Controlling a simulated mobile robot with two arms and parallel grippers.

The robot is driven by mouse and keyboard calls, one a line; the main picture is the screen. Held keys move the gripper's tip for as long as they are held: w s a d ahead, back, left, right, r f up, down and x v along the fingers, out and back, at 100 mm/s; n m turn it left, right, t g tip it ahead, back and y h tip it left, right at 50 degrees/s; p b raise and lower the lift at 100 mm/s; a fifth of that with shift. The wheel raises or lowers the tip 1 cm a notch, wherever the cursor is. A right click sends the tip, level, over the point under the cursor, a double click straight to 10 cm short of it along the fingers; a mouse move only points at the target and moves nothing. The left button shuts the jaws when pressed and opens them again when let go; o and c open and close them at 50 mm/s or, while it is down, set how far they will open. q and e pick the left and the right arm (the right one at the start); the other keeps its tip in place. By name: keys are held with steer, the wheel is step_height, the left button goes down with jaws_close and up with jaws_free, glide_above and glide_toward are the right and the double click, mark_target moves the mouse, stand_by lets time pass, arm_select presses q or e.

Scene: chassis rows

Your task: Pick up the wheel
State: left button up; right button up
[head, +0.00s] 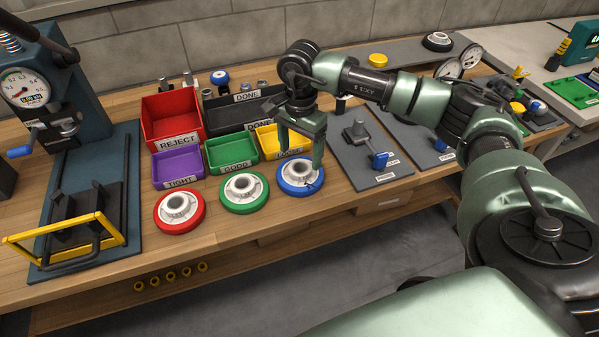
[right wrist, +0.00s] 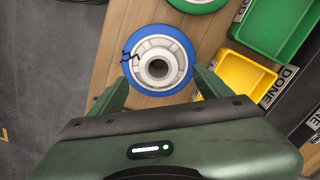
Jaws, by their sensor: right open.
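A wheel with a blue rim and a pale hub (head: 297,186) lies flat near the table's front edge. It also shows in the right wrist view (right wrist: 158,42), with a dark jagged crack line on its left side. My right gripper (head: 301,160) is open over the blue wheel, fingers pointing down. In the right wrist view its fingers (right wrist: 160,86) stand to either side of the wheel's near part, with nothing held. Whether they touch it I cannot tell. A green-rimmed wheel (head: 244,193) and a red-rimmed wheel (head: 179,211) lie to the left. My left gripper is not in view.
Behind the wheels stand a purple TIGHT bin (head: 178,169), a green GOOD bin (head: 231,152), a yellow bin (head: 266,143) and a red REJECT bin (head: 171,117). A grey board with a fixture (head: 366,150) lies right. A press (head: 50,100) stands left.

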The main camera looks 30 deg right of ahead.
mark_target(300, 163)
step_height(300, 163, down, 4)
steer(key=shift+s+a+f+p, duration=0.1)
steer(key=shift+s+f+p, duration=0.05)
steer(key=shift+p, duration=0.3)
steer(key=c, duration=1.7)
jaws_close()
